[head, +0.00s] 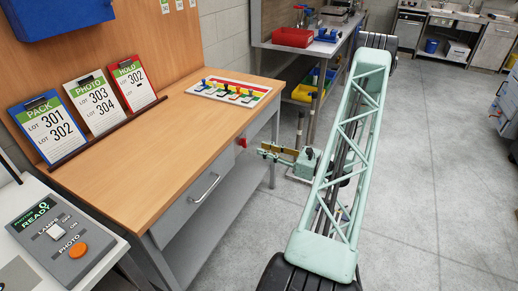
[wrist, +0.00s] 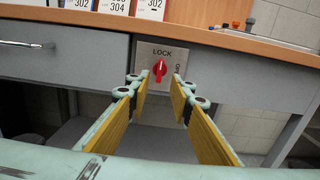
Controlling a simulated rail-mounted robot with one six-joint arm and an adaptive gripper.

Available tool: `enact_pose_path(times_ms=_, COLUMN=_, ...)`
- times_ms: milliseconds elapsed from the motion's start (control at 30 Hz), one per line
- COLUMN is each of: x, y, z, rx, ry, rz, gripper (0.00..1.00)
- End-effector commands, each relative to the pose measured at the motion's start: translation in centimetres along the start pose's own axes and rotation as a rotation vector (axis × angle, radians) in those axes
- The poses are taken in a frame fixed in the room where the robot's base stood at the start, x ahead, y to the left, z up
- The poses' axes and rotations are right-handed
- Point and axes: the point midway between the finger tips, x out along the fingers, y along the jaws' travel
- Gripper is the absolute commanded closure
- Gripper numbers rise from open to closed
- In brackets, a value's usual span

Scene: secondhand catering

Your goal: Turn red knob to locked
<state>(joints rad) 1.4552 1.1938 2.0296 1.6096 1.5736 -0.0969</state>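The red knob (wrist: 160,69) sits on a grey plate (wrist: 161,58) on the front of the wooden-topped bench, at the centre of the wrist view. The plate reads "LOCK" above the knob, with smaller lettering at its right side that I cannot read surely. The knob's grip stands roughly upright.
The bench top (head: 160,145) carries lot cards and a white board with coloured pegs (head: 230,89). A drawer with a bar handle (head: 205,188) is left of the knob. A control box (head: 60,235) stands at lower left. Open floor (head: 430,200) lies right.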

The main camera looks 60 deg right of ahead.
Motion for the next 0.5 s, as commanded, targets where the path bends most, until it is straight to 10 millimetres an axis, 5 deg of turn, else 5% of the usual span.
enact_pose_path(times_ms=500, x=-3.9, y=0.0, z=0.0, rx=0.000, ry=0.000, rz=0.000, gripper=0.80)
